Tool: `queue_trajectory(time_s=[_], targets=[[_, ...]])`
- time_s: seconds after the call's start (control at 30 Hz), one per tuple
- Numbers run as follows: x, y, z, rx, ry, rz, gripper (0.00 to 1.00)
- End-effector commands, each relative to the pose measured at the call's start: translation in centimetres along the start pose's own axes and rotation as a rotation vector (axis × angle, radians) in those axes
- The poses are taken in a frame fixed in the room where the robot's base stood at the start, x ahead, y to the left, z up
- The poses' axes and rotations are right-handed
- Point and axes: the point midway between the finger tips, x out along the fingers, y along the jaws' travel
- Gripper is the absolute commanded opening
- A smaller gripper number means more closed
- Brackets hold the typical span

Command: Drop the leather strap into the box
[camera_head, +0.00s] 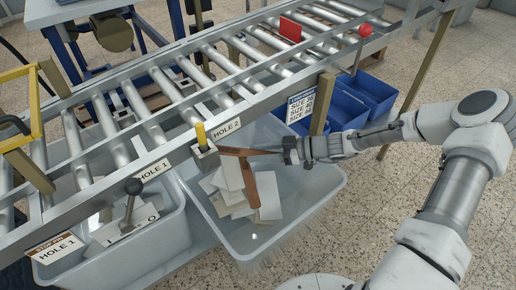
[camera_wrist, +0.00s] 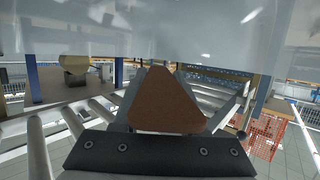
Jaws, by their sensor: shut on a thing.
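In the head view my gripper (camera_head: 286,152) is shut on a brown leather strap (camera_head: 236,151), which sticks out to the left from the jaws. The held strap is above the pale grey box (camera_head: 330,183) under the HOLE 2 label. A second brown strip (camera_head: 250,185) slants down over the pale pieces in the box; I cannot tell if it is joined to the held strap. In the wrist view the brown strap end (camera_wrist: 165,108) stands beyond the dark bolted jaw part (camera_wrist: 160,155).
A metal roller conveyor (camera_head: 160,80) runs along the box's far side. A second grey box (camera_head: 110,262) with HOLE 1 labels stands left. Blue bins (camera_head: 345,110) sit behind. A lever with a yellow grip (camera_head: 201,133) rises beside the held strap. Pale pieces (camera_head: 228,175) lie in the box.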

Motion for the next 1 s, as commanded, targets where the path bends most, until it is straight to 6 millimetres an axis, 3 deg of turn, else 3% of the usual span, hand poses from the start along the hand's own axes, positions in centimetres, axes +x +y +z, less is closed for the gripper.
queue_trajectory(time_s=[0.17, 0.2, 0.4, 1.0], targets=[[-0.01, -0.02, -0.02, 0.000, 0.000, 0.000, 0.00], [-0.01, -0.02, -0.02, 0.000, 0.000, 0.000, 0.43], [0.00, -0.03, -0.04, 0.000, 0.000, 0.000, 0.76], [-0.24, 0.49, -0.32, -0.001, 0.000, -0.002, 0.76]])
